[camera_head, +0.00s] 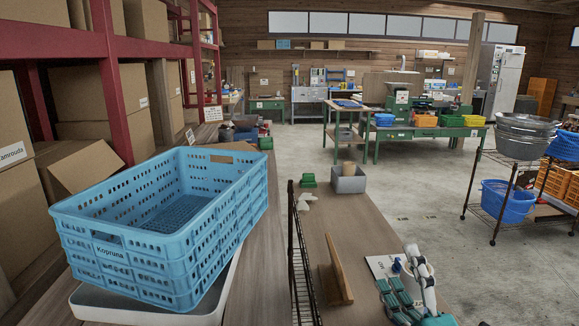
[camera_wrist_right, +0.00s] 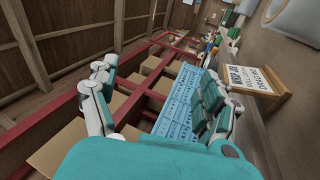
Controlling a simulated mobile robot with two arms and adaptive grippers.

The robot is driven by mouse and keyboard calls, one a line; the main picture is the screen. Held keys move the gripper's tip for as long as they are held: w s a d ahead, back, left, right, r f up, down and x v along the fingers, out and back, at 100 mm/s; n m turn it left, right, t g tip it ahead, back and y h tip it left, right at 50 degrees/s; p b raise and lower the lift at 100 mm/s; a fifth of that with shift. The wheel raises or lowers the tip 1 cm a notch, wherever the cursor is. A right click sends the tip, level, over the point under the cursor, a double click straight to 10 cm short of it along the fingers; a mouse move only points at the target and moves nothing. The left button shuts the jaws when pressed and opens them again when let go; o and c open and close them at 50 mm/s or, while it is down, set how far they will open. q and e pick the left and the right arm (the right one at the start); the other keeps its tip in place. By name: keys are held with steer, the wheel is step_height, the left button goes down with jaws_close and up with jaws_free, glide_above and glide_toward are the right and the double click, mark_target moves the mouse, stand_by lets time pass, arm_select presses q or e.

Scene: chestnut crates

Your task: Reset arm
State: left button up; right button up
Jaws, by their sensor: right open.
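My right gripper (camera_head: 397,268) is at the lower right of the head view, above the wooden counter and well to the right of the blue crate. In the right wrist view its fingers (camera_wrist_right: 157,78) are spread apart with nothing between them. My left gripper does not show. A light-blue slatted crate (camera_head: 140,262) labelled Kopruna stands on a pale tray-like base (camera_head: 90,303) at the left. Its visible inside looks empty. The blue crate also shows behind the fingers in the right wrist view (camera_wrist_right: 178,103).
A wooden counter (camera_head: 262,285) carries a thin dark wire rack (camera_head: 296,250), an upright wooden board (camera_head: 338,268) and a grey bin (camera_head: 348,180). Red shelves (camera_head: 112,95) with cardboard boxes line the left. A wire cart (camera_head: 515,160) with tubs stands right. Open floor lies between.

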steer(key=s+d+f+m+g+h, duration=0.2)
steer(key=f+m+g+h, duration=0.15)
steer(key=f+m, duration=0.45)
steer(key=s+d+f+m+g+h, duration=0.25)
steer(key=f+g, duration=0.25)
steer(key=f, duration=0.7)
steer(key=s+a+f+m+g+y, duration=0.2)
steer(key=s+f+m+g, duration=0.6)
steer(key=s+f, duration=0.85)
step_height(320, 180, down, 24)
steer(key=s+r+g, duration=0.1)
steer(key=s+g, duration=0.2)
steer(key=s+d+f+n, duration=0.1)
steer(key=s+d+f, duration=0.2)
steer(key=s+f, duration=1.3)
steer(key=shift+s+f+g, duration=0.35)
steer(key=shift+f+g, duration=0.1)
steer(key=shift+f, duration=0.05)
